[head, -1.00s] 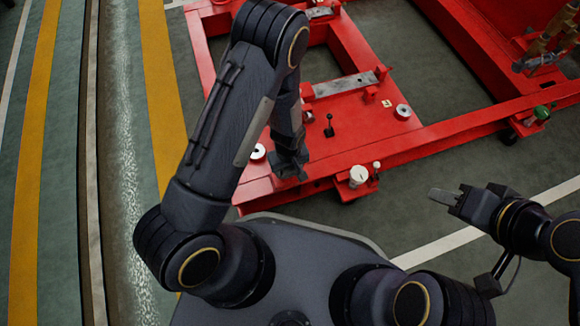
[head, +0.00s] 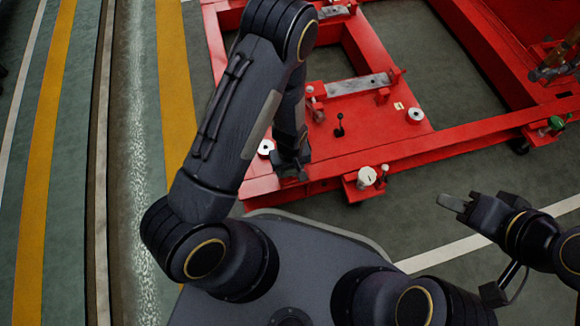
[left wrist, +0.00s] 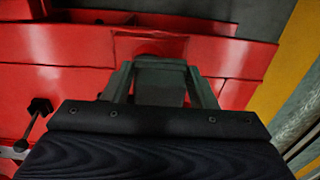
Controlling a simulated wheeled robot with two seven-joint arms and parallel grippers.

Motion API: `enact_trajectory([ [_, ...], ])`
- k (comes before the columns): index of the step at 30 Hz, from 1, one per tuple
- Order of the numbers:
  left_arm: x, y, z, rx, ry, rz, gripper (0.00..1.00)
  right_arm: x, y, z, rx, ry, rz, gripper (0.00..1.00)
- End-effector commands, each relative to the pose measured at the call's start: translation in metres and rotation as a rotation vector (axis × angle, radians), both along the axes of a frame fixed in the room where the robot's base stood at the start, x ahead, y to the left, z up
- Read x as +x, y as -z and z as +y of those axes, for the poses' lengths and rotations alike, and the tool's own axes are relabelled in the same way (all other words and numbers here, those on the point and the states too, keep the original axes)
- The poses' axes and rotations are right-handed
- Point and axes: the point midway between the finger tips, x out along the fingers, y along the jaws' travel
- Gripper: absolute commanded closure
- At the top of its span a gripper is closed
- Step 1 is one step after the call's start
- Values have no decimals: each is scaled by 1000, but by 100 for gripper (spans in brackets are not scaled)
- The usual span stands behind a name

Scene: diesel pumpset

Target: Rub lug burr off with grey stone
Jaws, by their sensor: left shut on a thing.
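My left gripper (head: 289,170) is low over the front left corner of the red frame (head: 335,166) in the head view. In the left wrist view its fingers (left wrist: 163,84) are shut on a grey block, which looks like the grey stone (left wrist: 160,86). Just beyond the block is a small raised red part (left wrist: 150,46), possibly the lug. No burr can be made out, and contact between block and red part cannot be told. My right gripper (head: 455,203) is off to the right above the floor, with a pale grey tip; its opening is unclear.
A black lever (head: 340,125), a white-and-metal ring (head: 415,116) and a grey plate (head: 357,84) are on the frame. Another white ring (head: 266,147) sits beside my left gripper. The green floor (head: 470,165) ahead of the right gripper is clear.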

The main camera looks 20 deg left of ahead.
Motion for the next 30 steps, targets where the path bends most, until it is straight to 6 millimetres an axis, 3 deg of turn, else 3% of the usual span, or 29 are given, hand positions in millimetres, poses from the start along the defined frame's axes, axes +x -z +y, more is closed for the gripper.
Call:
enact_trajectory([
  [30,21,2,-23,-3,0,-4,69,0,3,0,0,0,0,64],
])
